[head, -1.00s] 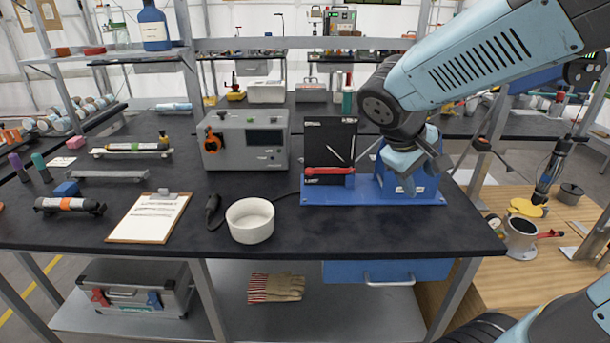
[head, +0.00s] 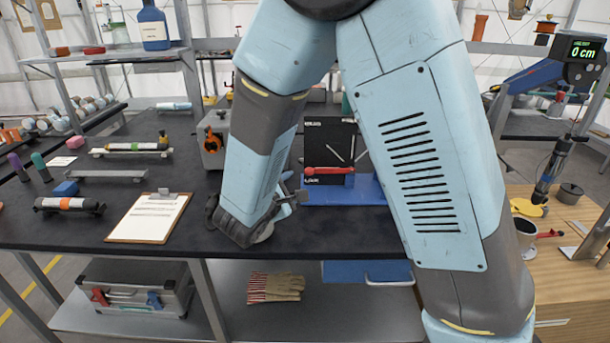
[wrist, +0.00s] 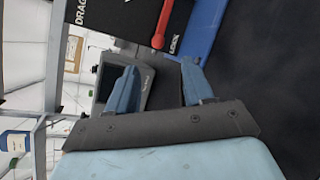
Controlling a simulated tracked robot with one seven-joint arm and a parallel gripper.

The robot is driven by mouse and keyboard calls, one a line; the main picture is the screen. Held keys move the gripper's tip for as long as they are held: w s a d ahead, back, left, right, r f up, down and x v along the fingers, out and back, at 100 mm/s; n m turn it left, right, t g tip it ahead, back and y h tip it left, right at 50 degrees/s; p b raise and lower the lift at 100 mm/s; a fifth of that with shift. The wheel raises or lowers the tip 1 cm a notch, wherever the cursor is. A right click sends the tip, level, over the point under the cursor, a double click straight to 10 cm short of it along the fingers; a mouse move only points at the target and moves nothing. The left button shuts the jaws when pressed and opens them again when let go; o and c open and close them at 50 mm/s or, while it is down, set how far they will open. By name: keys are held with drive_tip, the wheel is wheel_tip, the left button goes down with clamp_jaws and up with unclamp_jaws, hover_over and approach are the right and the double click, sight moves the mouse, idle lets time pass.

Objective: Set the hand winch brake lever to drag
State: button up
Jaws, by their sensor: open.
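The brake lever (head: 330,170) is red with a round knob at its left end. It lies about level across the lower part of a black panel (head: 328,136) on the blue winch base (head: 345,192). In the wrist view the lever's knob (wrist: 157,41) is beside the word LOCK, and the word DRAG is at the panel's other end. My gripper (head: 288,195) is left of the lever and a little lower in the picture. In the wrist view my gripper (wrist: 159,65) is open and empty, with the knob beyond its fingertips, apart. My arm hides the winch body.
A clipboard (head: 148,218) lies to the left on the black bench. A display (head: 583,50) at the upper right reads 0 cm. The bench front between clipboard and arm is mostly clear.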

sight(307, 173)
drive_tip(key=shift+n, duration=0.3)
drive_tip(key=x, duration=0.4)
drive_tip(key=a+x, duration=0.1)
drive_tip(key=x, duration=0.8)
drive_tip(key=shift+w+a+f, duration=0.1)
drive_tip(key=shift+w+f, duration=0.1)
drive_tip(key=shift+w, duration=0.3)
drive_tip(key=shift+c, duration=0.4)
clamp_jaws()
drive_tip(key=shift+a, duration=0.2)
drive_tip(key=shift+d+t+y, duration=0.15)
drive_tip(key=shift+t+y, duration=0.15)
